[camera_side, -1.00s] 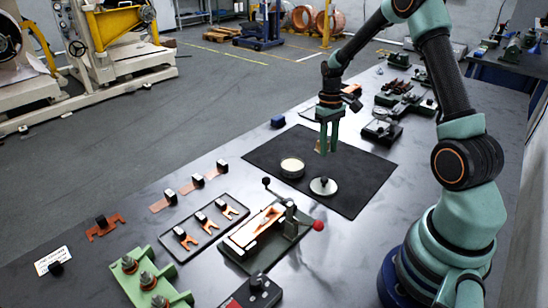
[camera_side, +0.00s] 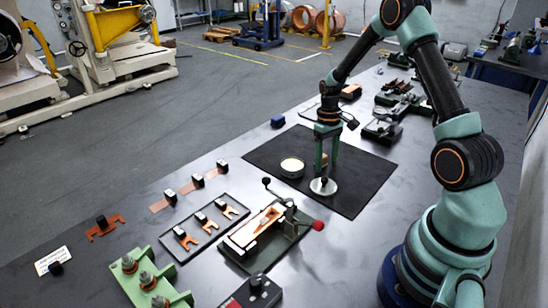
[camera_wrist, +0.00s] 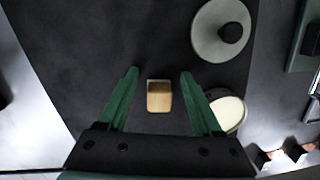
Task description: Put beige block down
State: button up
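The beige block (camera_wrist: 160,96) shows in the wrist view between the two green fingers of my gripper (camera_wrist: 160,73), with a dark gap on each side, so neither finger visibly touches it. In the side view my gripper (camera_side: 327,166) is low over the black mat (camera_side: 358,178), and a small beige part of the block (camera_side: 324,159) shows between the fingers. The rest of the block is hidden by a finger there. The block appears to be at mat level, though its underside cannot be seen.
A round lid with a black knob (camera_side: 323,187) lies just in front of my gripper. A round dish with cream contents (camera_side: 292,168) stands to the left. A clamp fixture with a red knob (camera_side: 318,225) is nearer the camera. The mat's right part is clear.

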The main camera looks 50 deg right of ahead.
aim_at(324, 156)
notch_tip(324, 156, up, 12)
jog(key=w, duration=0.1)
jog(key=s+a+r+n+t+h, duration=0.1)
jog(key=a+r+t, duration=0.2)
jog(key=a+r, duration=0.65)
jog(key=s+a+r+n+t, duration=0.1)
jog(key=s+a+r+t, duration=0.1)
jog(key=s+a, duration=0.6)
jog(key=a+t, duration=0.1)
jog(key=a, duration=0.2)
jog(key=shift+r+n+t, duration=0.3)
jog(key=shift+r+t, duration=0.1)
jog(key=shift+o, duration=0.7)
